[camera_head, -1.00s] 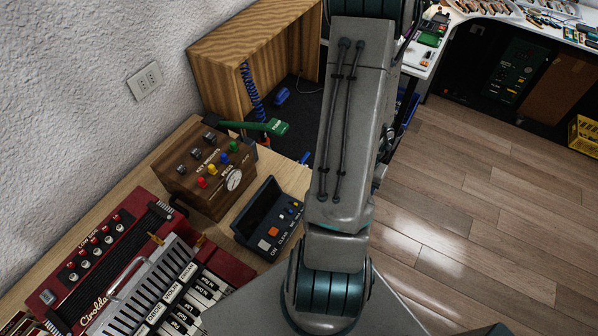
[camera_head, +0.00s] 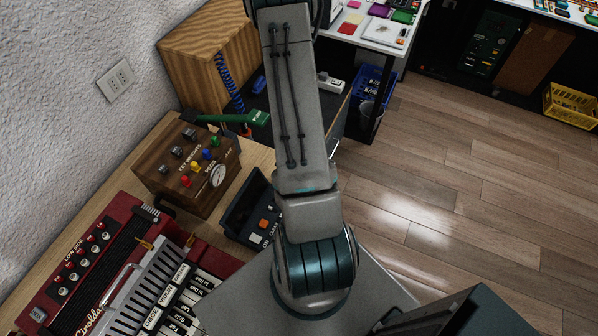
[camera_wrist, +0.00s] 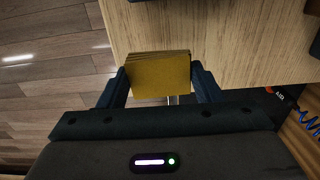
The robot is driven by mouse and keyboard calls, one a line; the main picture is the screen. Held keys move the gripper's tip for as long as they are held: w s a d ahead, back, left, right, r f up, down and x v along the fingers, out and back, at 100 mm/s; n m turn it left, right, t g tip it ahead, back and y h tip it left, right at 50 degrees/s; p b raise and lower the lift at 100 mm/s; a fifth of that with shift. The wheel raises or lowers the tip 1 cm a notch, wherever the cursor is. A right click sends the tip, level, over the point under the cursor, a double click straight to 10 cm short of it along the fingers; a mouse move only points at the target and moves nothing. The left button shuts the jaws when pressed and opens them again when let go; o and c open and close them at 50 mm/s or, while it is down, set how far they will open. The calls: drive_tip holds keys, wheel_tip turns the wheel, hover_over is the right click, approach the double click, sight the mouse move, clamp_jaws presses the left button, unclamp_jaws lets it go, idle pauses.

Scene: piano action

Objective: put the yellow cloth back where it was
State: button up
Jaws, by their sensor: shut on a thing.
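The yellow cloth (camera_wrist: 158,80) shows in the wrist view as a folded, block-like piece with a layered upper edge. My gripper (camera_wrist: 159,72) is shut on it, one dark finger on each side. Behind the cloth in that view are a pale wooden surface and its edge. I cannot tell the height of the cloth above that surface. In the head view my arm hides my gripper and the cloth.
A wooden control box (camera_head: 190,165), a dark blue device (camera_head: 252,212) and a red accordion (camera_head: 95,255) stand on the wooden table at left. A green-headed tool (camera_head: 240,119) lies behind. Wooden floor (camera_head: 470,190) is open at right; a yellow crate (camera_head: 572,105) stands beyond.

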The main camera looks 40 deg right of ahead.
drive_tip(key=shift+f+b, duration=1.15)
drive_tip(key=shift+f, duration=0.75)
drive_tip(key=shift+f, duration=0.15)
drive_tip(key=o, duration=1)
drive_tip(key=shift+c, duration=0.2)
wheel_tip(320, 180, up, 12)
drive_tip(key=shift+s+r+p, duration=0.1)
drive_tip(key=shift+r+p, duration=0.1)
drive_tip(key=shift+p, duration=0.95)
